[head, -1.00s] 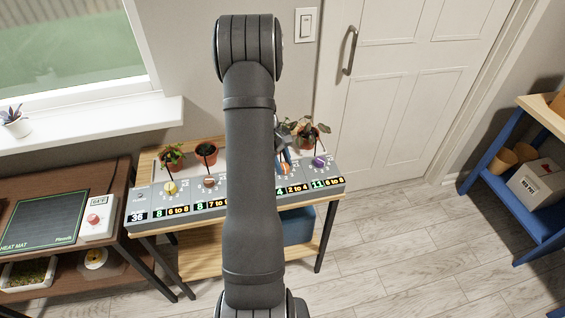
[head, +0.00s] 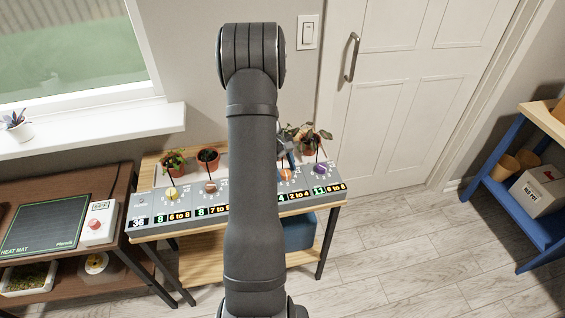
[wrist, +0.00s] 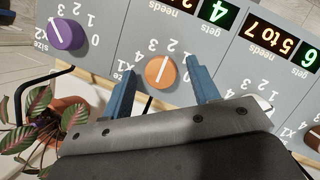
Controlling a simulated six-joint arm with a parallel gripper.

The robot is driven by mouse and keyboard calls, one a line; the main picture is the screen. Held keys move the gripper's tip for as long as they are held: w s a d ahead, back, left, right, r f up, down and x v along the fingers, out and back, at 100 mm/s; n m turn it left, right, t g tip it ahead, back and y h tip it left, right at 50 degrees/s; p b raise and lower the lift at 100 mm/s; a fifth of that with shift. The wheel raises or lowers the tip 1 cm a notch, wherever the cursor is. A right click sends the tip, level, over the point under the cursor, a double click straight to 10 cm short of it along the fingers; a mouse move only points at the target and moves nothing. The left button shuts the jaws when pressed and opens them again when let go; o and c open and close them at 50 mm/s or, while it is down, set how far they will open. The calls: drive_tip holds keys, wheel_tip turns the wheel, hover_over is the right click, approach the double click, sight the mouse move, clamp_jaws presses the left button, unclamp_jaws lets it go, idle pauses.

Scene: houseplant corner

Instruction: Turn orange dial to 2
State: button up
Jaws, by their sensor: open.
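The orange dial (wrist: 160,71) is in the wrist view, with a white pointer line aimed up and slightly right. Numbers ring it; I cannot tell exactly which one the pointer marks. My gripper (wrist: 161,64) is open, with one blue finger on either side of the dial and visible gaps between. In the head view the orange dial (head: 286,175) sits on the sloped grey panel (head: 240,213), right of my arm. My gripper (head: 286,157) is just behind and above it there, partly hidden. A green 4 (wrist: 216,13) and an amber "2 to 4" (wrist: 168,7) light by this dial.
A purple dial (wrist: 66,34) is close beside the orange one, with a leafy plant (wrist: 40,108) near it. Black watering tubes rise behind the panel.

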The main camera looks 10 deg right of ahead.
drive_tip(key=v, duration=1.7)
drive_tip(key=shift+r, duration=0.2)
drive_tip(key=shift+w+f, duration=0.1)
drive_tip(key=x, duration=1.7)
drive_tip(key=shift+f, duration=0.15)
drive_tip(key=n, duration=0.1)
drive_tip(key=n+t, duration=0.1)
drive_tip(key=n, duration=0.1)
drive_tip(key=n+h, duration=0.1)
drive_tip(key=shift+s+a+n, duration=0.1)
drive_tip(key=shift+s+n, duration=0.15)
drive_tip(key=shift+n, duration=0.05)
drive_tip(key=n, duration=0.1)
drive_tip(key=n+t, duration=0.1)
drive_tip(key=n, duration=0.1)
drive_tip(key=shift+a+n+t+h, duration=0.1)
drive_tip(key=shift+n+t+h, duration=0.2)
drive_tip(key=v, duration=1.3)
drive_tip(key=shift+w, duration=0.1)
idle(1.5)
